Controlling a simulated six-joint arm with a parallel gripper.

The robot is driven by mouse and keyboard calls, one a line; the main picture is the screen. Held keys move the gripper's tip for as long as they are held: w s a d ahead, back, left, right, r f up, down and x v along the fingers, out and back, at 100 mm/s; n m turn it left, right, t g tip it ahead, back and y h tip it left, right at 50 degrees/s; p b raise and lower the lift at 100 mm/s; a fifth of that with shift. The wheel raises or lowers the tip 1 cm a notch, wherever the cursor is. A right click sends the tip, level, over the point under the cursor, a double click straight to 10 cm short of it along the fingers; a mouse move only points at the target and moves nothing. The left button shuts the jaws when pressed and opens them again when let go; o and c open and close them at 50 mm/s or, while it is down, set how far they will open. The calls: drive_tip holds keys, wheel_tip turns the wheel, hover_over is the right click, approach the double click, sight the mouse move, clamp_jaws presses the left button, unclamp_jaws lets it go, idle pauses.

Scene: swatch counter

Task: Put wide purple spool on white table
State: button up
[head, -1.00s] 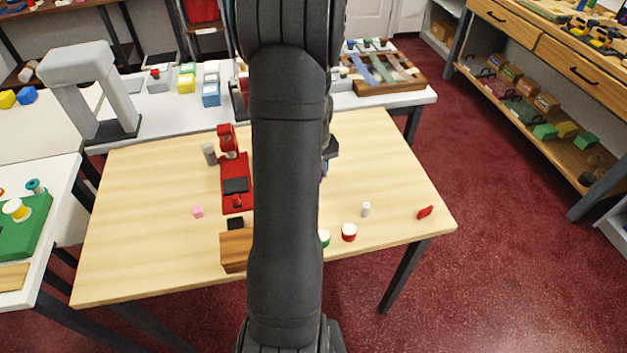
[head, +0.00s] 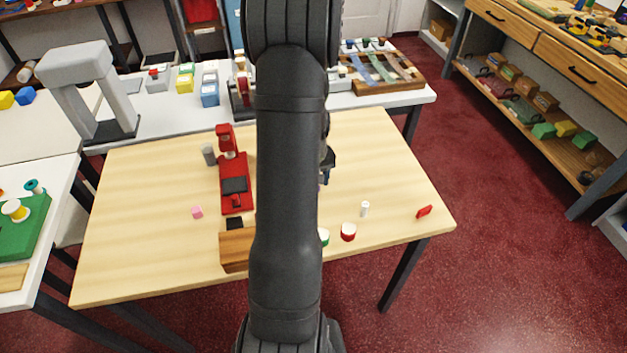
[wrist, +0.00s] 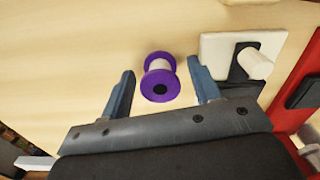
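The wide purple spool (wrist: 159,78) has purple flanges and a pale middle. In the wrist view it is on the light wooden table, between and slightly beyond the fingertips of my gripper (wrist: 161,82). The gripper is open, with a gap on both sides of the spool. In the head view my arm hides the spool, and only a bit of my gripper (head: 326,165) shows at the arm's right edge. The white table (head: 420,96) stands behind the wooden table. Another white table (head: 62,205) is at the left.
On the wooden table (head: 130,210) are a red device (head: 236,190), a grey cylinder (head: 209,154), a pink cube (head: 197,212), a wooden block (head: 235,250), a white cylinder (head: 364,208) and a red piece (head: 424,211).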

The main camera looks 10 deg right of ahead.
wheel_tip(320, 180, up, 11)
drive_tip(key=shift+r, duration=0.15)
drive_tip(key=shift+o, duration=0.4)
drive_tip(key=shift+r, duration=0.5)
drive_tip(key=s+a+r+m+t+h, duration=0.25)
drive_tip(key=s+r+m+t, duration=0.2)
drive_tip(key=m, duration=0.25)
drive_tip(key=shift+g+y, duration=0.25)
drive_tip(key=x, duration=0.8)
drive_tip(key=s+x, duration=0.1)
drive_tip(key=x, duration=0.3)
drive_tip(key=shift+f, duration=0.25)
drive_tip(key=shift+a+x, duration=0.15)
drive_tip(key=shift+x, duration=1.15)
drive_tip(key=shift+a+x, duration=0.1)
drive_tip(key=shift+x, duration=1.2)
